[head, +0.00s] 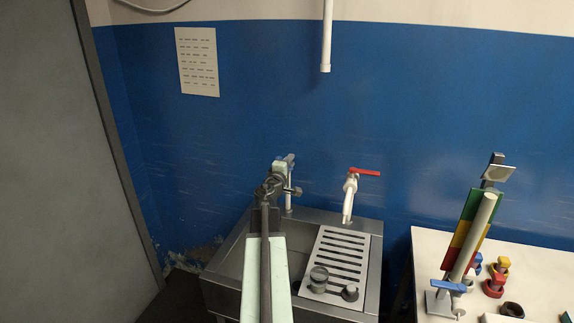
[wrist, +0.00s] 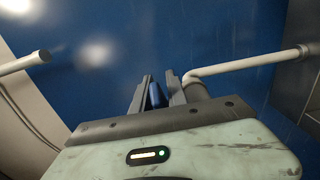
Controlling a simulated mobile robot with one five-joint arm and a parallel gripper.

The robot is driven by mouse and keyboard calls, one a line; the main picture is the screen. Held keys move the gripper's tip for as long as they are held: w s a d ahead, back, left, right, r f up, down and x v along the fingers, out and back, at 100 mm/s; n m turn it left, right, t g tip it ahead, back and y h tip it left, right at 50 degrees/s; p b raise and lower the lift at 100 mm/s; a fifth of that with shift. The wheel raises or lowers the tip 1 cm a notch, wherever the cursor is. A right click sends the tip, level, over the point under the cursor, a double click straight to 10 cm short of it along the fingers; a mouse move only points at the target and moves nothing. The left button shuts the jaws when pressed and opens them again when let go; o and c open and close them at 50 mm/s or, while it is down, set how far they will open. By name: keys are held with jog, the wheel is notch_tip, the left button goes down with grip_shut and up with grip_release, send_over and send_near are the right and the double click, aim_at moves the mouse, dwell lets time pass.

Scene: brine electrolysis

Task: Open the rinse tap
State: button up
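Two taps stand at the back of the sink. One has a red lever (head: 366,172) and a white spout (head: 348,203). The other is a pale tap pipe (head: 289,203) largely hidden by my arm; its pipe also shows in the wrist view (wrist: 250,63), bending behind my right finger. My gripper (wrist: 159,86) is open, with its fingers apart and a dark blue piece (wrist: 155,96), apparently a lever, between them. Whether the fingers touch it I cannot tell. In the head view my gripper (head: 284,165) is at the left tap. No label shows which is the rinse tap.
The steel sink (head: 371,250) has a slotted drainboard (head: 340,243) with two small dark items near its front. A white table (head: 428,245) with a coloured stand and rings is at the right. A white pipe (head: 326,45) hangs above; a grey panel (head: 70,170) is left.

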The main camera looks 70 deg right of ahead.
jog(key=shift+w+a, duration=0.15)
jog(key=a, duration=0.7)
jog(key=shift+s+a, duration=0.3)
jog(key=shift+a, duration=0.05)
